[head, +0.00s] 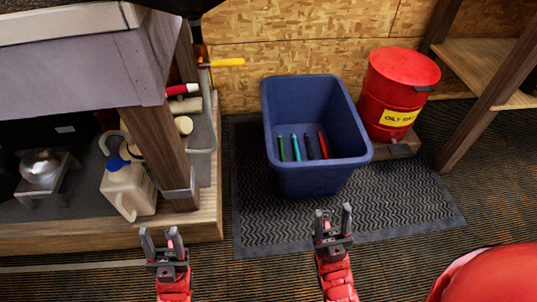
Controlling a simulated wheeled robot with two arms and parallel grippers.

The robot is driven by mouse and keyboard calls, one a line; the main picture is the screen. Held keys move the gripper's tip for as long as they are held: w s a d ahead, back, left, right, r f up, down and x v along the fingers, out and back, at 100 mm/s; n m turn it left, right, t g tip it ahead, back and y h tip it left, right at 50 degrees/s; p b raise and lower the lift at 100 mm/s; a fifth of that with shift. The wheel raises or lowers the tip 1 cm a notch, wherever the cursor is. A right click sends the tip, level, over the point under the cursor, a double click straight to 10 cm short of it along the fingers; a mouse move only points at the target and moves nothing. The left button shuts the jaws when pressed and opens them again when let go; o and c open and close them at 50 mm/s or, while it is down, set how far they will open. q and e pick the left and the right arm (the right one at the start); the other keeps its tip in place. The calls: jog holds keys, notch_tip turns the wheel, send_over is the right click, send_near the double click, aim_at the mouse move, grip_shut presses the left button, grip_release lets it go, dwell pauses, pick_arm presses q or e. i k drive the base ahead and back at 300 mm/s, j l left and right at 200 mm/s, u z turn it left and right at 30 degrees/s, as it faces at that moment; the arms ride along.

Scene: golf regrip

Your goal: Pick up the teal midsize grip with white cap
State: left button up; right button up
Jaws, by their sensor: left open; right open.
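A blue bin (318,180) stands on a dark ribbed mat. Several grips lean inside it in a row: a green one (282,149), a teal one (296,148), a dark one (309,148) and a red one (323,146). The teal grip is second from the left; I cannot make out a white cap at this size. My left gripper (161,238) is open and empty, in front and left of the bin. My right gripper (333,220) is open and empty, just in front of the bin's near side and apart from it.
A red oily-waste can (395,90) stands right of the bin. A workbench with a wooden leg (160,150) is on the left, with a white jug (128,188) on its lower shelf. A wooden shelf (490,70) is at right. The mat (290,228) is clear before the bin.

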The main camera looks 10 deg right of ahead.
aim_at(297, 156)
jog(key=i+l+u, duration=0.1)
jog(key=l+u, duration=0.85)
jog(key=l, duration=0.15)
